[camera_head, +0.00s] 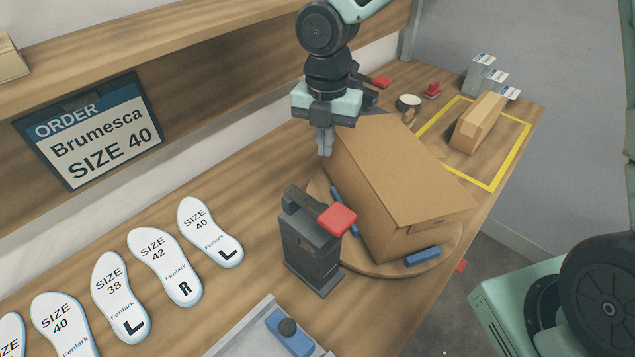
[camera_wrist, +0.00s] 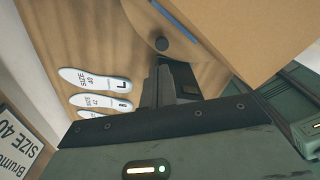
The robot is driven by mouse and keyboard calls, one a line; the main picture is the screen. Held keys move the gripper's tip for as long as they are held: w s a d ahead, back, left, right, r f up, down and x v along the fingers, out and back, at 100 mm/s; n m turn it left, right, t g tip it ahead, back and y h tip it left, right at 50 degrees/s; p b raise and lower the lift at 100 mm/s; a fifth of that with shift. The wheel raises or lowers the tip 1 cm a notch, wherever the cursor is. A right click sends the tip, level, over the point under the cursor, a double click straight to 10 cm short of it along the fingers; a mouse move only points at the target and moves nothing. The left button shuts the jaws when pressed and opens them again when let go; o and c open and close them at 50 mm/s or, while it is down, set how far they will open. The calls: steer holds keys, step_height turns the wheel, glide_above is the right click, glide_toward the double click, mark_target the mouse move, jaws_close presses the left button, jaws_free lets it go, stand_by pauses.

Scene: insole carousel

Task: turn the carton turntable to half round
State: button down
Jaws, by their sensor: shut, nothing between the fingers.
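The carton (camera_head: 400,180) is a closed brown box lying slanted on the turntable (camera_head: 378,266), a round wooden disc. Blue blocks on the disc stand beside the carton, one at its left side (camera_head: 337,198) and one at its front end (camera_head: 422,260). My gripper (camera_head: 325,152) points down beside the carton's far left corner, fingers shut and empty. The carton (camera_wrist: 235,30) also shows there.
A dark post (camera_head: 310,250) with a red top (camera_head: 337,218) stands just left of the turntable. Several white insoles (camera_head: 165,265) lie on the table at the left. A small box (camera_head: 478,122) lies in a yellow outline at the back right. An order board (camera_head: 95,135) is behind.

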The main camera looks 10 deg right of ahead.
steer(key=w+f+m+g+b, duration=0.1)
steer(key=w+f+m+b, duration=0.15)
steer(key=m, duration=0.75)
steer(key=m+g+h, duration=0.1)
steer(key=m, duration=1.6)
glide_above(314, 194)
steer(key=a, duration=0.2)
steer(key=x, duration=0.4)
steer(key=w+x, duration=0.1)
steer(key=x, duration=0.3)
steer(key=w+x, duration=0.1)
steer(key=x, duration=0.3)
steer(key=shift+a+f, duration=0.2)
steer(key=shift+a, duration=0.25)
steer(key=s, duration=0.1)
steer(key=s+p, duration=0.1)
steer(key=s, duration=0.1)
steer(key=shift+d+f+p, duration=0.3)
steer(key=shift+d+p, duration=0.05)
steer(key=shift+d, duration=0.05)
steer(key=shift+s+d+f, duration=0.1)
steer(key=shift+s+f, duration=0.1)
steer(key=shift+s, duration=0.3)
steer(key=shift+s+d, duration=0.1)
steer(key=shift+s, duration=2.25)
steer(key=shift+w, duration=0.1)
